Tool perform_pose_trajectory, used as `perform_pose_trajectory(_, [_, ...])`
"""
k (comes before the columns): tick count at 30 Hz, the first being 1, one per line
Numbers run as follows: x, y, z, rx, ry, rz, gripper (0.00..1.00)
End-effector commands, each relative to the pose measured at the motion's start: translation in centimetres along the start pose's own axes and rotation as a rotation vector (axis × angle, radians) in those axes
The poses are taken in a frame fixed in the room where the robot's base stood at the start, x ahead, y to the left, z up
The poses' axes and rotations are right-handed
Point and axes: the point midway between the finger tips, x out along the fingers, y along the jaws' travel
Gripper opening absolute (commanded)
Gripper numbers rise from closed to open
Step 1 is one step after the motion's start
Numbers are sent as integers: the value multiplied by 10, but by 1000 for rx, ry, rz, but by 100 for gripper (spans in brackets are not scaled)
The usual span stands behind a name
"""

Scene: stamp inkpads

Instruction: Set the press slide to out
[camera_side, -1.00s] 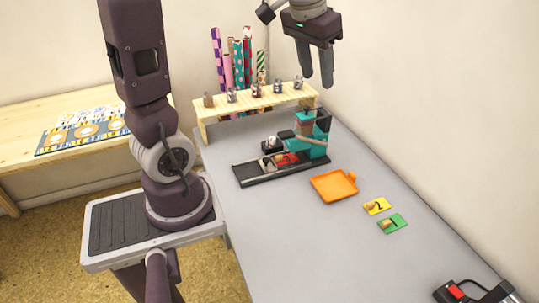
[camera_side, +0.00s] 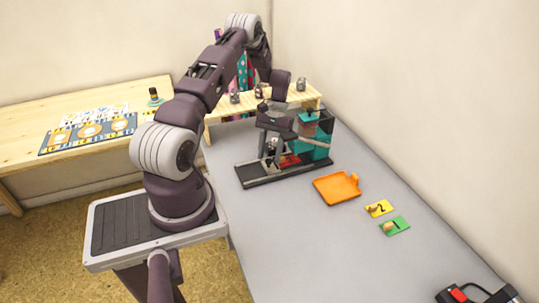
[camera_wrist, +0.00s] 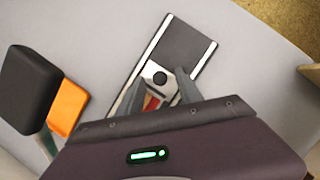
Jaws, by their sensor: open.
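The teal press (camera_side: 322,143) stands at the right end of a long black rail base (camera_side: 262,181) on the grey table. A slide with a red part (camera_side: 290,160) sits on the rail just left of the press. In the wrist view, the slide's pale plate carries a round black knob (camera_wrist: 160,78), and the dark bare end of the rail (camera_wrist: 186,47) extends beyond it. My gripper (camera_side: 272,156) points down over the slide. Its open fingers (camera_wrist: 156,98) appear either side of the slide's red part; I cannot tell whether they touch it.
An orange tray (camera_side: 335,188) lies in front of the press. A yellow card (camera_side: 379,208) and a green card (camera_side: 395,226) lie to its right. A wooden rack (camera_side: 225,108) with several stamps stands behind. A black press part (camera_wrist: 30,85) is close at left in the wrist view.

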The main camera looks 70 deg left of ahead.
Motion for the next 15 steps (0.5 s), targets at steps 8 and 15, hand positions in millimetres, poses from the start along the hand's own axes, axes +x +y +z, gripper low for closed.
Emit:
perform_pose_trajectory(8, [7, 0, 0, 1, 1, 0, 42])
perform_pose_trajectory(15, [6, 0, 0, 1, 2, 0, 3])
